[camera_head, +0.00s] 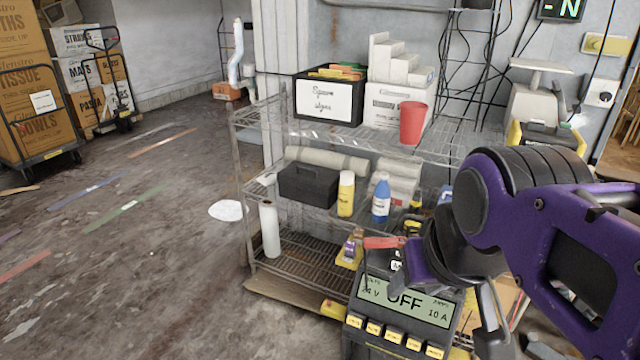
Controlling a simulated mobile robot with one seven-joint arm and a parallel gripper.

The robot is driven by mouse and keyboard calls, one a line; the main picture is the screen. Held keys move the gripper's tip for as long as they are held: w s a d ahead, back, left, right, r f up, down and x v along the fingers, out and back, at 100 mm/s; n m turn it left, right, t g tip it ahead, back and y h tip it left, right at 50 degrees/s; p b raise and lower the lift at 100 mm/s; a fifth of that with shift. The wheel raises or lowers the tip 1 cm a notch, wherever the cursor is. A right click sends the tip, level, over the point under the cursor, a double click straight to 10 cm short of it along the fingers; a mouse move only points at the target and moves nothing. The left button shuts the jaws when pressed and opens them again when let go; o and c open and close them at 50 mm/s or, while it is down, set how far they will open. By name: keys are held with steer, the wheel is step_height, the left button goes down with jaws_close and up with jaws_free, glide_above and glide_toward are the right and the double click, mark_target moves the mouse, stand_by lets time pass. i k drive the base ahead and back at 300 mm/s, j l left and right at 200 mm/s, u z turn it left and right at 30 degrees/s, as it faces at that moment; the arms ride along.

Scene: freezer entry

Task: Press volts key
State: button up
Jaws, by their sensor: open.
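A dark charger-like unit (362,346) stands at the bottom centre, cut off by the lower edge. Its greenish display (404,300) reads 24 V at the left, OFF in the middle and 10 A at the right. Below the display is a slanted row of several yellow keys (393,336). Their labels are too small for me to read, so I cannot tell which is the volts key.
A wire shelf rack (240,180) stands behind the unit, holding a black bin (328,98), a red cup (413,123), a toolbox (308,184) and bottles. Loaded carts (40,118) stand far left. The left floor is mostly open.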

mark_target(356, 322)
steer(key=i+j, duration=0.2)
steer(key=j, duration=0.15)
steer(key=i+j, duration=0.15)
steer(key=j, duration=0.2)
steer(key=i+j, duration=0.2)
steer(key=j, duration=0.15)
steer(key=i+j, duration=0.15)
steer(key=j, duration=0.25)
steer(key=i+j+z, duration=0.1)
steer(key=z, duration=0.35)
steer(key=j+z, duration=0.2)
steer(key=z, duration=0.3)
